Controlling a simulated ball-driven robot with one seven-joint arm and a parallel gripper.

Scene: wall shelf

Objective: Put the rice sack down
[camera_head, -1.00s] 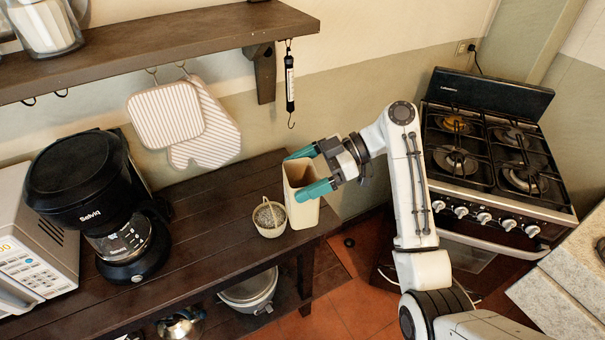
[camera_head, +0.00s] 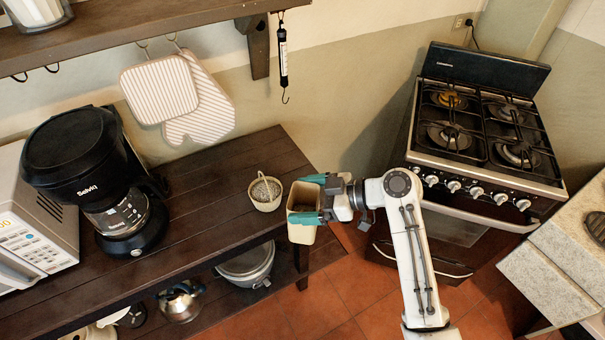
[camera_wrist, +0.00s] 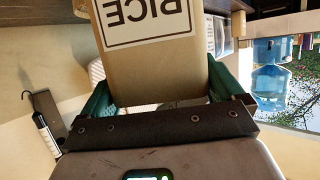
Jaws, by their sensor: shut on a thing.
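The rice sack (camera_head: 302,231) is a tan, open-topped block held upright between the teal fingers of my gripper (camera_head: 306,199). In the head view it is at the right end of the dark wooden table (camera_head: 215,203), by its front edge. Whether its base touches anything is hidden. In the wrist view the sack (camera_wrist: 155,65) fills the space between the fingers (camera_wrist: 165,95), and its RICE label appears upside down.
A small handled basket (camera_head: 264,194) stands on the table left of the sack. A coffee maker (camera_head: 90,180) and a microwave (camera_head: 35,225) stand further left. A stove (camera_head: 470,150) is at the right. A pot (camera_head: 247,264) and a kettle (camera_head: 181,301) are on the lower shelf.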

